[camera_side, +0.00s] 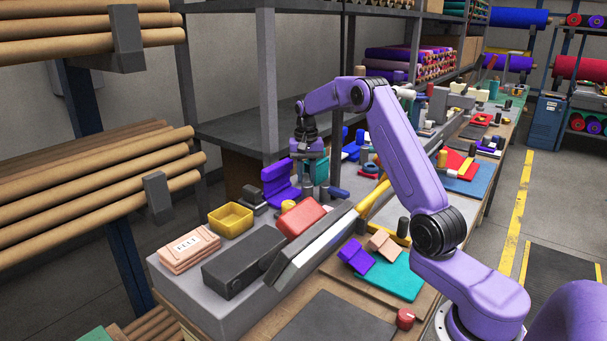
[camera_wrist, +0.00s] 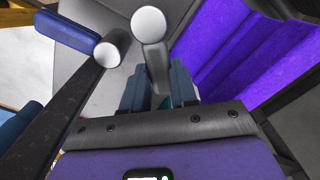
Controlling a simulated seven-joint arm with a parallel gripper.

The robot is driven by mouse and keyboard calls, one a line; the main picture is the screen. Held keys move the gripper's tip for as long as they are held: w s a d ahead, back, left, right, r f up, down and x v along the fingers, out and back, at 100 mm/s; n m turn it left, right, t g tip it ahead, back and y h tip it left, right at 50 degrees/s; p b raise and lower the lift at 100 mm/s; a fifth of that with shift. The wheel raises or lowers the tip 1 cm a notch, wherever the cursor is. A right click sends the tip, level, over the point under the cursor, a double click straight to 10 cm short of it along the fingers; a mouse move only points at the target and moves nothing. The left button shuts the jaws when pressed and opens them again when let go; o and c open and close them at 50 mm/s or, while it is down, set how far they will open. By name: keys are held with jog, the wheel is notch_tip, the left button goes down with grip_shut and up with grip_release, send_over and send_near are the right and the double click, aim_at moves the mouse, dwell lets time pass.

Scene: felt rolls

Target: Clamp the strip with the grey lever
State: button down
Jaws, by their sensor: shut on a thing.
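My gripper (camera_side: 314,170) is low over the grey bench in the side view, beside a purple felt strip (camera_side: 279,186). In the wrist view my blue fingers (camera_wrist: 158,92) are on either side of a grey lever (camera_wrist: 155,55) with a round pale end, and they are shut on it. Purple folded felt (camera_wrist: 245,55), which looks like the strip, lies to the right of the lever there. The lever's lower end is hidden by my gripper. I cannot tell whether the strip is pressed down.
In the wrist view, a dark bar (camera_wrist: 75,95) with a pale round end and a blue piece (camera_wrist: 76,36) lie left of the lever. In the side view, a yellow tray (camera_side: 231,219), a red block (camera_side: 301,222) and a long dark box (camera_side: 243,262) crowd the near bench.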

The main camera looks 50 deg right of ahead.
aim_at(307, 176)
jog(key=shift+d+m, duration=0.15)
jog(key=shift+m, duration=0.15)
jog(key=c, duration=0.9)
grip_release()
jog(key=shift+s, duration=0.1)
notch_tip(307, 176, up, 18)
jog(key=shift+f, duration=0.25)
